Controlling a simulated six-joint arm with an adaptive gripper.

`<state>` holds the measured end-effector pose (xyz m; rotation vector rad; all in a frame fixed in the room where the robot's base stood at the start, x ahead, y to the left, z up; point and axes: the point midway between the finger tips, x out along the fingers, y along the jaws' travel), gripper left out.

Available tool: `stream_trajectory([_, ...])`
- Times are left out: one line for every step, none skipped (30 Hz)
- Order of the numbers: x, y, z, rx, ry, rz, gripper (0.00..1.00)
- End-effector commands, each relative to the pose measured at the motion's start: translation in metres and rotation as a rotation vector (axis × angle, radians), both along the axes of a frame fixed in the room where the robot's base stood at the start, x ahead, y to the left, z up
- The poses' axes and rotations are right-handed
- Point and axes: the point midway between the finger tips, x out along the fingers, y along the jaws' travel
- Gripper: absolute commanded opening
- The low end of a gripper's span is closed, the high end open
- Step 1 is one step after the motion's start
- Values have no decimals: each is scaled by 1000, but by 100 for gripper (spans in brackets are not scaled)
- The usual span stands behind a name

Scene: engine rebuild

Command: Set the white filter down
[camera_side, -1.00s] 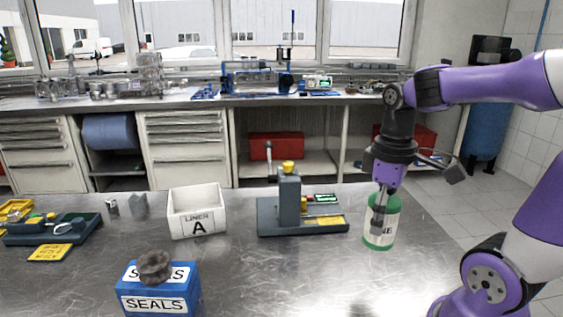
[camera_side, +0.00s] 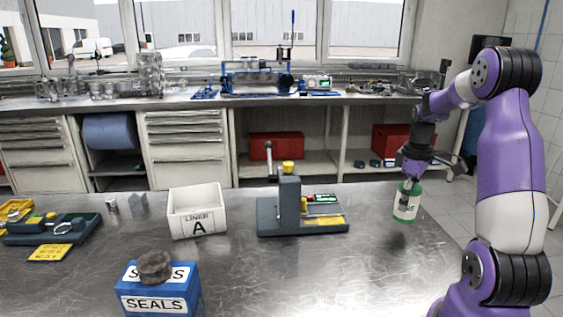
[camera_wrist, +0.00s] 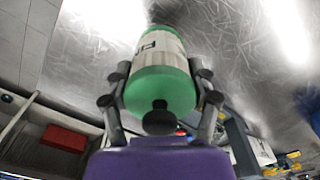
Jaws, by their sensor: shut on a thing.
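The white filter (camera_side: 406,206) is a white cylinder with green ends and partly hidden dark lettering. It is upright near the right end of the metal table. A dark shadow lies on the table apart from its base, so it seems to hang a little above the surface. My gripper (camera_side: 411,180) is around its upper part. In the wrist view, the fingers of my gripper (camera_wrist: 160,85) close on both sides of the filter (camera_wrist: 165,72), whose green end and dark knob face the camera.
A grey fixture (camera_side: 290,208) with a yellow knob stands left of the filter. The table between fixture and filter is bare.

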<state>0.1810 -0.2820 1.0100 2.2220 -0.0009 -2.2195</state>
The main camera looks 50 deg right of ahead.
Motion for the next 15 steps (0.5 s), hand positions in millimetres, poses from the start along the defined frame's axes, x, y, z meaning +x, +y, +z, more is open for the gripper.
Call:
stream_trajectory([-3, -4, -3, 1, 0, -2, 20])
stream_trajectory([-3, -6, -4, 1, 0, -1, 20])
stream_trajectory([-4, -7, -6, 1, 1, 0, 20])
stream_trajectory([-5, -8, -8, 1, 1, 0, 20])
stream_trajectory([-5, -8, -12, 1, 1, 1, 20])
stream_trajectory([-5, -8, -18, 3, 2, 1, 20])
stream_trajectory([-5, -8, -23, 3, 2, 1, 20])
stream_trajectory([-5, -7, -28, 4, 3, 1, 20])
stream_trajectory([-5, -7, -34, 4, 2, 1, 20])
stream_trajectory([-5, -7, -38, 3, 2, 1, 20])
stream_trajectory([-5, -7, -41, 2, 2, 1, 20])
stream_trajectory([-5, -7, -44, 1, 1, 1, 20])
stream_trajectory([-4, -8, -45, 0, 0, 1, 20])
stream_trajectory([-4, -8, -46, -1, 0, 1, 20])
stream_trajectory([-4, -8, -46, -1, 0, 1, 20])
